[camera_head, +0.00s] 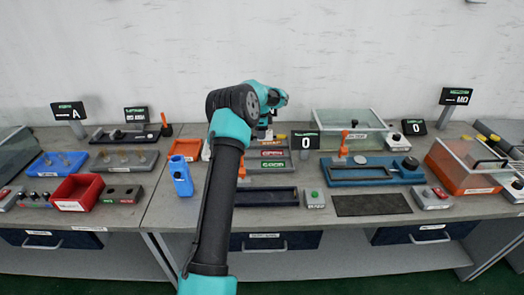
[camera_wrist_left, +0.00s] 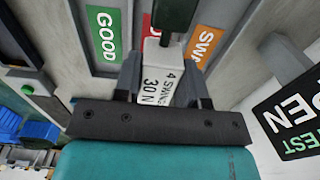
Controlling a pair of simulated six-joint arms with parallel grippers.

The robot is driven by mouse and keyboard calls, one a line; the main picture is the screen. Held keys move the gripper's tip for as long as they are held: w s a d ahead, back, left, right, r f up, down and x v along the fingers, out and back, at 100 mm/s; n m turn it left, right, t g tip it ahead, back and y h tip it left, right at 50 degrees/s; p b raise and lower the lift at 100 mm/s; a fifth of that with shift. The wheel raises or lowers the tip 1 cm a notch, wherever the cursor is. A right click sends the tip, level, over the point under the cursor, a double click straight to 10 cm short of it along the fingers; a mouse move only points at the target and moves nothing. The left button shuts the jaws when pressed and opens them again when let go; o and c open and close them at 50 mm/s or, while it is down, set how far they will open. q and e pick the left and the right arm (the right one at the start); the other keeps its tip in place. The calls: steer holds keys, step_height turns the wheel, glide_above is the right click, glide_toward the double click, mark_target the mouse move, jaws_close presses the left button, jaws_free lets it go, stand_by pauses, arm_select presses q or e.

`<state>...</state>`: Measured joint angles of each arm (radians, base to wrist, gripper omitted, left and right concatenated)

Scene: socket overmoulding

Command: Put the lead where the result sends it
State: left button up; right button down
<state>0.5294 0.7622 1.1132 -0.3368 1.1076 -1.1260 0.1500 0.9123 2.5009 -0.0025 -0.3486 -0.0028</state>
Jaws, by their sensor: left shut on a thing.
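My left gripper (camera_head: 274,103) is over the back middle of the bench, its jaws mostly hidden by my arm in the head view. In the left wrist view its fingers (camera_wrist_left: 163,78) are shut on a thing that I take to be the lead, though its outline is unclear. A pale block (camera_wrist_left: 157,75) lettered "4 SWING 30 N" shows between the fingers, with a dark part (camera_wrist_left: 175,15) beyond it. A green GOOD label (camera_head: 270,165), a red OPEN label (camera_head: 272,153) and an orange label (camera_head: 271,142) mark places beside it. A dark sign (camera_wrist_left: 290,112) reads "TEST" and "OPEN". My right gripper is not in view.
A blue fixture (camera_head: 370,180) and a clear-walled box (camera_head: 350,118) stand to the right. A blue holder (camera_head: 181,176), a red bin (camera_head: 98,188) and a blue tray (camera_head: 45,172) stand to the left. A dark mat (camera_head: 372,205) lies bare at the front right.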

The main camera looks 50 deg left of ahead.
arm_select(q)
glide_above(261, 153)
steer(key=shift+d+f, duration=0.1)
steer(key=shift+f, duration=2.2)
steer(key=shift+f, duration=1.85)
steer(key=shift+f, duration=0.1)
steer(key=o, duration=0.7)
steer(key=shift+c, duration=0.2)
step_height(261, 153, up, 12)
steer(key=shift+r, duration=0.1)
